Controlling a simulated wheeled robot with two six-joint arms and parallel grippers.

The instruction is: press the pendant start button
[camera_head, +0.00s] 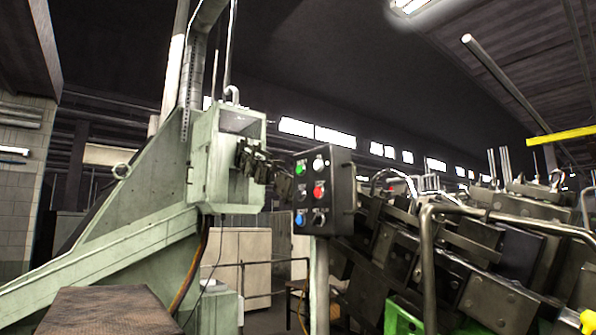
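The pendant (335,168) is a dark box on a pale upright post, near the middle of the head view. Its front face is turned to the left and carries two columns of buttons. A green button (300,167) is at the upper left of that face. A red button (319,190) is in the right column, and a blue button (299,219) is at the lower left. The other buttons look dark or pale, and their labels are too small to read. I cannot make out either of my grippers in this view.
A green machine frame (150,230) with a box fills the left. Dark block-like parts (255,162) stick out between that box and the pendant. Right of the pendant are a bent metal rail (428,260) and heavy dark machinery (490,255). A brown-topped block (110,310) is at lower left.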

